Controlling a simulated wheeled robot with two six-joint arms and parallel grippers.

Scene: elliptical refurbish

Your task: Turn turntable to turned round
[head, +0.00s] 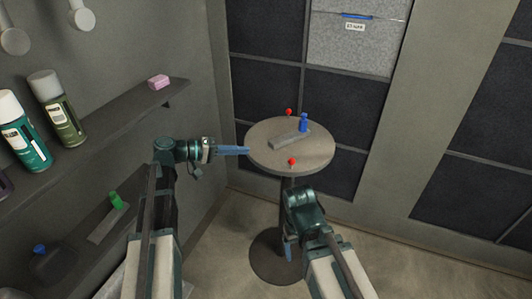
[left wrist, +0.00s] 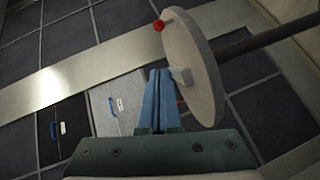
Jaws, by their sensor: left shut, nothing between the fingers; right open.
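The turntable (head: 262,143) is a round grey disc on a dark pedestal. Two red knobs stand on it, one at the far edge (head: 289,112) and one at the near edge (head: 292,162). A grey block (head: 288,141) and a blue bottle-like piece (head: 304,122) sit on top. My left gripper (head: 247,150) is shut and empty, its blue fingertips at the disc's left rim; I cannot tell whether they touch. The left wrist view shows the fingers (left wrist: 158,72) beside the disc (left wrist: 200,60). My right gripper (head: 288,250) hangs low before the pedestal, mostly hidden by its arm.
A wall shelf (head: 110,112) at left holds spray cans (head: 24,135) and a pink block (head: 158,82). A lower shelf (head: 75,235) carries a green-topped piece (head: 117,201). Cubbies with a grey bin (head: 355,45) stand behind. The floor at right is clear.

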